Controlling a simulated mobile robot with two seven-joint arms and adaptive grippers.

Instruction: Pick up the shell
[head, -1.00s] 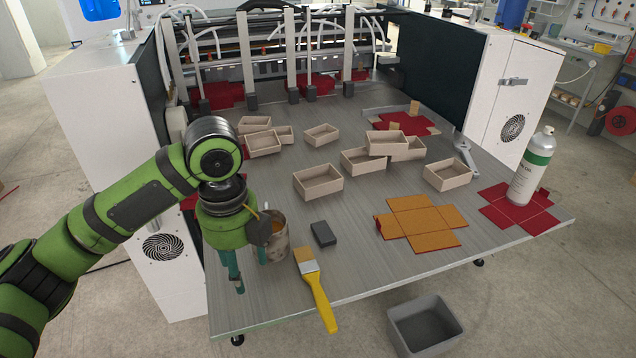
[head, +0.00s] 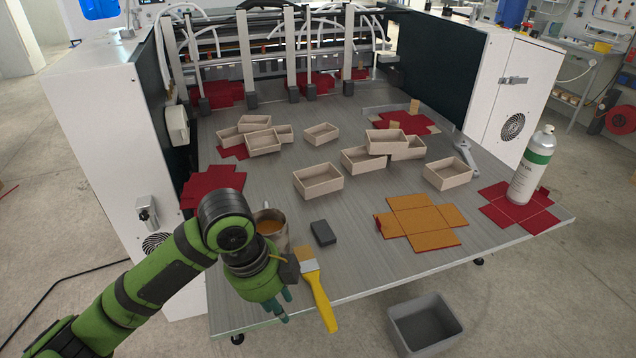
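Several small open beige box shells stand on the metal table. One shell (head: 318,181) is in the middle front, another (head: 448,174) is at the right, and a small one (head: 321,133) is further back. A group of shells (head: 263,143) is at the left and another group (head: 363,160) right of centre; some in each touch or overlap. My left gripper (head: 280,306) points down near the table's front left edge, beside the brush and away from the shells. Its teal fingertips show, but their gap is unclear. I see nothing held. My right gripper is out of view.
A mug (head: 271,226) of brown liquid stands close behind my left gripper. A yellow brush (head: 316,290), black block (head: 323,233), orange cross-shaped blank (head: 421,222) and spray bottle (head: 532,167) are on the table (head: 370,265). A grey bin (head: 425,325) is on the floor.

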